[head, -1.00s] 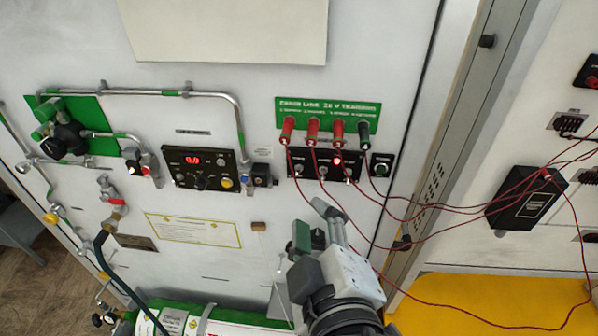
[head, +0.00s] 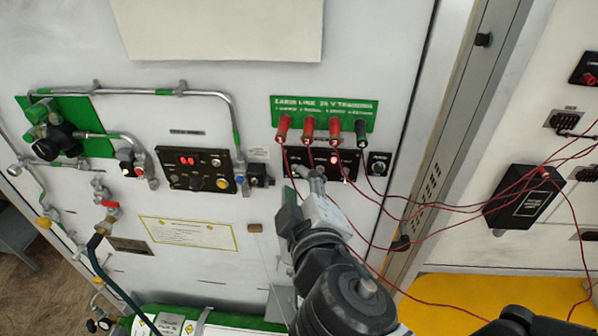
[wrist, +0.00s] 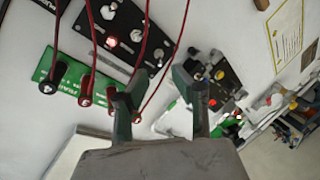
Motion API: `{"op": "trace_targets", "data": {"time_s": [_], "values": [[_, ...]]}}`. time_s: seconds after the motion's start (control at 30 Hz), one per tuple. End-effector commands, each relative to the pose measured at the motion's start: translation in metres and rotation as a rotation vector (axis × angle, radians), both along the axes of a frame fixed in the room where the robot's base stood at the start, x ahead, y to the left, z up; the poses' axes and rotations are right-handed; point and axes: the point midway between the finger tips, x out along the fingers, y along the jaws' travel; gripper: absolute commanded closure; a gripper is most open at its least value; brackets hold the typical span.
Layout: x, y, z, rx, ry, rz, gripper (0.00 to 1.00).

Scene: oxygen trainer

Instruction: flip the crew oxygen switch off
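A black panel (head: 346,155) with metal toggle switches and a lit red lamp (head: 334,159) is on the white wall, below the green terminal board. In the wrist view the panel (wrist: 124,22) is at the upper left, and its toggles (wrist: 108,12) and lamp (wrist: 111,40) show. The labels are too small to read, so I cannot tell which one is the crew oxygen switch. My gripper (head: 306,176) is in front of the panel's lower left part and hides some of it. In the wrist view its two fingers (wrist: 158,90) are apart, with nothing visibly held between them.
Red cables (head: 440,208) run from the terminals to a black box (head: 523,196) at right, passing close to my gripper. A green terminal board (head: 322,112) is above the panel. A display panel (head: 196,169), small switch box (head: 257,174) and piping (head: 150,92) are at left.

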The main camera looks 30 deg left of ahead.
Motion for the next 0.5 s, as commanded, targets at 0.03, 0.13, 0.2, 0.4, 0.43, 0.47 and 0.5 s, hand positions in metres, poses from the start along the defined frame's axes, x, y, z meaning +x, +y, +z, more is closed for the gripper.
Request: {"op": "trace_targets", "data": {"time_s": [0.03, 0.13, 0.2, 0.4, 0.43, 0.47, 0.5], "values": [[0.005, 0.003, -0.002, 0.0, 0.001, -0.002, 0.76], [0.012, 0.009, -0.004, 0.001, 0.001, -0.002, 0.76], [0.017, 0.013, -0.005, 0.001, 0.0, -0.002, 0.76], [0.027, 0.02, -0.009, 0.001, 0.0, -0.002, 0.76], [0.028, 0.02, -0.009, 0.001, 0.0, -0.002, 0.76], [0.028, 0.021, -0.01, 0.001, 0.0, -0.002, 0.76], [0.029, 0.022, -0.01, 0.0, 0.001, -0.001, 0.76]]}}
